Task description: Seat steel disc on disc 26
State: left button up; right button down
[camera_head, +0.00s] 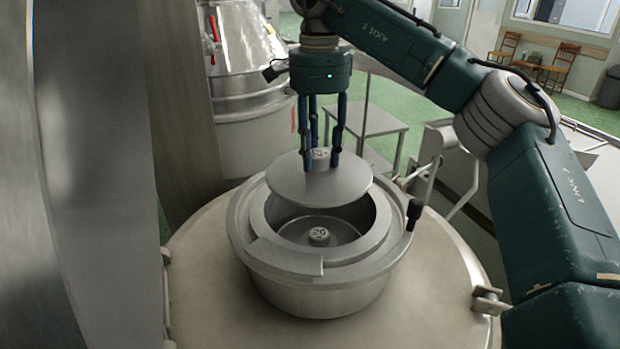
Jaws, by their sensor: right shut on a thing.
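My right gripper (322,158) comes down from above and is shut on the short central knob of the steel disc (320,188). The disc is round, flat and plain grey. It hangs roughly level above the opening of a round steel vessel (315,292), covering the far part of the opening from view. Inside the vessel a lower disc (342,234) lies recessed, with a numbered knob (318,236) at its middle. The number looks like 20 or 26; I cannot tell which. A gap shows between the held disc and the lower one. My left gripper is not in view.
The vessel sits on a broad round metal lid (210,290) with a clamp (490,300) at right. A black-tipped handle (413,212) rises at the vessel's right rim. A steel drum (245,100) and a small table (375,125) stand behind. A grey column stands close at left.

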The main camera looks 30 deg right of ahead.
jog(key=shift+s+f, duration=0.25)
jog(key=shift+f, duration=0.9)
send_over(320, 233)
notch_tip(320, 233, down, 6)
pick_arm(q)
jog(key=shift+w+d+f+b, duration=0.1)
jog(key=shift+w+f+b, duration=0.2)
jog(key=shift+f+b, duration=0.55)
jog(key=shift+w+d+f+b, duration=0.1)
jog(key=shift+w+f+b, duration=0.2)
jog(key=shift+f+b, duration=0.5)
pick_arm(e)
jog(key=shift+w+f, duration=0.1)
jog(key=shift+f, duration=3.9)
pick_arm(q)
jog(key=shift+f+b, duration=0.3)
jog(key=shift+b, duration=0.05)
pick_arm(e)
jog(key=shift+f, duration=0.5)
jog(key=c, duration=1.1)
grip_release()
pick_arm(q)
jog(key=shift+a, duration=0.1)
pick_arm(e)
notch_tip(320, 233, up, 12)
jog(key=shift+a, duration=0.1)
